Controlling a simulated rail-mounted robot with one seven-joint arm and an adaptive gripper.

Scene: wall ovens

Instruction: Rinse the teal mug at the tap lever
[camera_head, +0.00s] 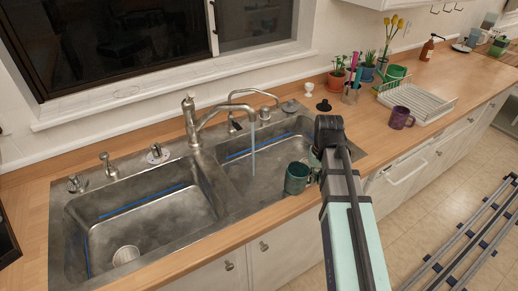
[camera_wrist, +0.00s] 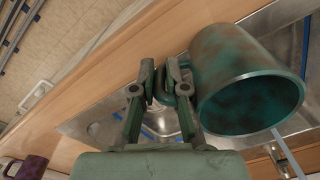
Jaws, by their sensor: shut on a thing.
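The teal mug (camera_head: 297,178) hangs over the front right part of the right sink basin, its mouth facing up in the head view. In the wrist view the mug (camera_wrist: 232,60) shows brownish stains outside and inside. My gripper (camera_wrist: 168,85) is shut on its handle. In the head view my arm hides most of the gripper. The tap (camera_head: 190,118) stands behind the sink, its spout over the right basin. A thin stream of water (camera_head: 252,152) falls from it, to the left of and apart from the mug.
The left basin (camera_head: 150,215) is empty. A purple mug (camera_head: 401,117) and a white dish rack (camera_head: 416,101) stand on the counter to the right. Potted plants (camera_head: 337,77) and a utensil holder (camera_head: 351,95) stand along the back wall. A black stopper (camera_head: 323,105) lies behind my arm.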

